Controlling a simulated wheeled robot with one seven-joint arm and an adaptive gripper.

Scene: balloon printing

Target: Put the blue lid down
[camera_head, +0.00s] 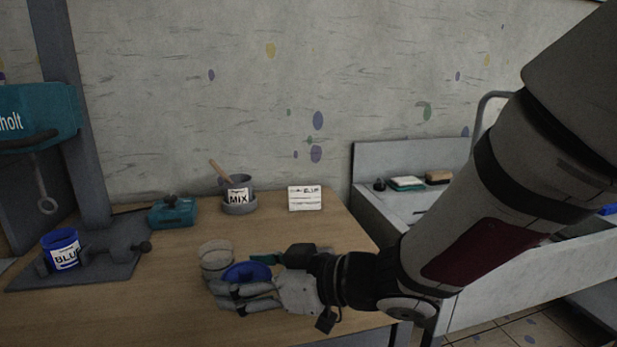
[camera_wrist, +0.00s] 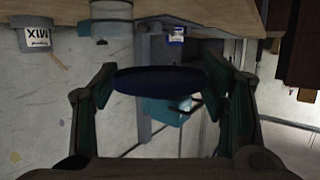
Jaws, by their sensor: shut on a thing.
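The blue lid (camera_head: 247,271) is held in my gripper (camera_head: 240,284) above the wooden table (camera_head: 165,310), near its right part. In the wrist view the lid (camera_wrist: 160,80) spans the gap between the two fingers and is seen nearly edge-on. I cannot tell how high it is above the table. The blue tin labelled BLUE (camera_head: 62,250) stands on a dark grey base at the left, well away from the gripper; it also shows in the wrist view (camera_wrist: 176,35).
A pale round container (camera_head: 214,254) stands close to the left of the lid. The grey MIX pot (camera_head: 238,200), a white card (camera_head: 305,198) and a teal object (camera_head: 172,213) stand farther back. A sink (camera_head: 410,205) lies to the right. The table's front left is clear.

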